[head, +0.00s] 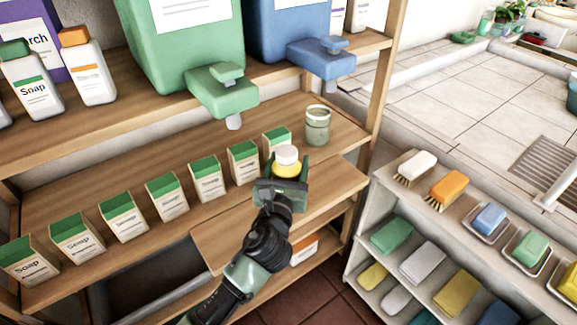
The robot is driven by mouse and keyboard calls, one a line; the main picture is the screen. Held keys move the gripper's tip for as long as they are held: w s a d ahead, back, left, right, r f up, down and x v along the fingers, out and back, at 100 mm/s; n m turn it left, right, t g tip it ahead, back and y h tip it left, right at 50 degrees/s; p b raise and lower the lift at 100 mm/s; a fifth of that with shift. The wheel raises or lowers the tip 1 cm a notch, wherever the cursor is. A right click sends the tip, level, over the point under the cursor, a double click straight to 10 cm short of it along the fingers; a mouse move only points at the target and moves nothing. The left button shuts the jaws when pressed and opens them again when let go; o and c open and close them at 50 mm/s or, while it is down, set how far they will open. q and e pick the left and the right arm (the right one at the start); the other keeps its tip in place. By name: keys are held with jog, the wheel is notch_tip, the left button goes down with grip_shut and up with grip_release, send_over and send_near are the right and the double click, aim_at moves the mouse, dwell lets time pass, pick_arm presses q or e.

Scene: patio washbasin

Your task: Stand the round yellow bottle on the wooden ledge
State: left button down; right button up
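The round yellow bottle (287,169) has a white cap and is mostly hidden by my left gripper. My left gripper (285,172) has its green fingers on both sides of the bottle and is closed around it. The bottle looks upright, over the front part of the shelving; I cannot tell whether its base touches wood. The wooden ledge (232,240) juts out in front of the middle shelf, below and around my gripper. Its right part is bare. My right gripper is not in view.
A row of green-topped soap boxes (167,198) stands on the middle shelf (90,205), with a glass jar (317,125) at its right end. Green (190,50) and blue (290,30) dispensers overhang from above. A low rack (390,185) with brushes and sponges stands right.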

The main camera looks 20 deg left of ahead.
pick_arm(q)
jog(key=shift+r, duration=0.1)
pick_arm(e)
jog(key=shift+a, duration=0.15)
pick_arm(q)
jog(key=shift+c, duration=2.1)
grip_release()
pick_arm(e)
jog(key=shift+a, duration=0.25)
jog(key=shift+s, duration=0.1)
pick_arm(q)
jog(key=s+d, duration=0.1)
jog(key=s, duration=1.1)
jog(key=shift+d+b, duration=0.2)
jog(key=shift+b, duration=0.1)
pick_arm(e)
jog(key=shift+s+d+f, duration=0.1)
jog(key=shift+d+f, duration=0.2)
